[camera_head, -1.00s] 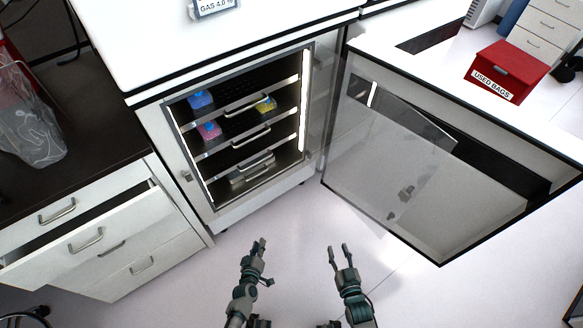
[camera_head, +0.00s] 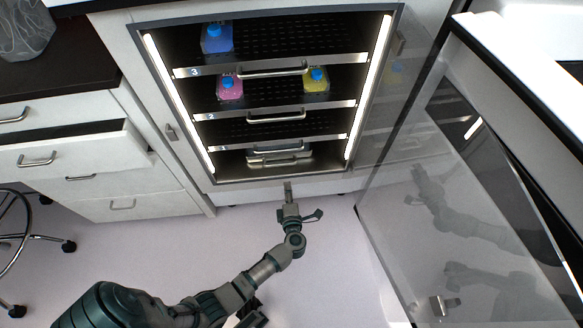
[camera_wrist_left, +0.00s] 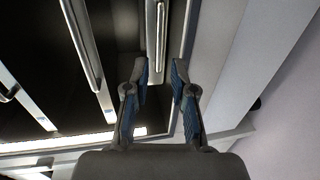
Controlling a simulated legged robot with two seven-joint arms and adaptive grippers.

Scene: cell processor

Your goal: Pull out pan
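A metal pan (camera_head: 280,161) with a bar handle sits in the bottom of the lit cabinet (camera_head: 208,179), below the shelves. My left gripper (camera_head: 288,187) is just in front of the cabinet's lower edge, below the pan. My right gripper is not clearly seen in the head view.
Blue (camera_head: 217,38), pink (camera_head: 229,87) and yellow (camera_head: 317,81) bottles stand on the shelves. The transparent door (camera_head: 390,205) stands open at the right. A drawer (camera_head: 70,150) is partly open at the left.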

